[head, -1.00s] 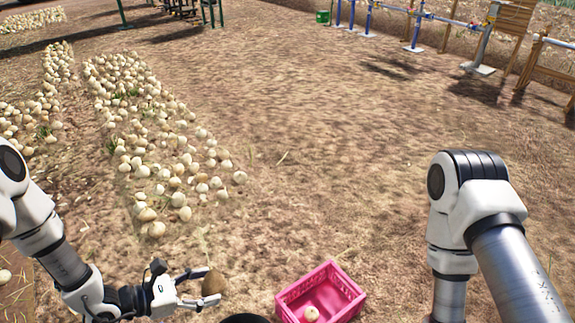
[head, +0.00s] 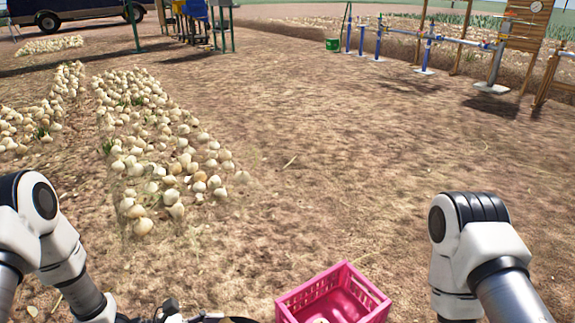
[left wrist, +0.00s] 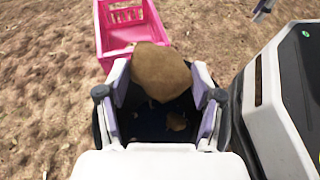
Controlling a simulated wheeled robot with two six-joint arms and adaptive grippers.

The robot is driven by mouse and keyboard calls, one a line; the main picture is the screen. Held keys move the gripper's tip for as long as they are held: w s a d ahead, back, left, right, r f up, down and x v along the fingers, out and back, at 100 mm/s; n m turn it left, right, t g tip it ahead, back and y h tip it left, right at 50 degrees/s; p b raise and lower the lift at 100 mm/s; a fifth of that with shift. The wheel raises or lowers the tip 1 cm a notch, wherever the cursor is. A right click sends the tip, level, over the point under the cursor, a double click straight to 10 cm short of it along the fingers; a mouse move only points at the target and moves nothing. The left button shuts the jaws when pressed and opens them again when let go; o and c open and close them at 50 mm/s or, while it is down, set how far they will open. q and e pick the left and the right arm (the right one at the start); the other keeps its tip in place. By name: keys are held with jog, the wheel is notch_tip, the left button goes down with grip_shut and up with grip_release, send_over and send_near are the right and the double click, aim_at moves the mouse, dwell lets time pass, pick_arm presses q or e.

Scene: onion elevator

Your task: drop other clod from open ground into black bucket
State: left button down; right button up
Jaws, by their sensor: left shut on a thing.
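The brown clod (left wrist: 160,62) is held between the two fingers of my left gripper (left wrist: 159,82) in the left wrist view. Behind and below it is the dark inside of the black bucket (left wrist: 150,127), with a small brown lump (left wrist: 177,122) in it. The clod appears to be over the bucket; its height above it is hard to tell. In the head view my left gripper (head: 190,316) is cut off by the bottom edge. A pale grey tip (left wrist: 263,9) at the upper right of the wrist view may be part of my right gripper.
A pink crate (head: 372,298) with a pale onion in it stands beside the bucket. Rows of onions (head: 165,150) lie on the ground to the left. Open bare soil fills the middle.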

pick_arm(q)
notch_tip(320, 180, down, 4)
jog(key=shift+r+b, duration=0.15)
jog(key=shift+b, duration=0.8)
jog(key=shift+c, duration=0.5)
grip_release()
jog(key=v, duration=1.2)
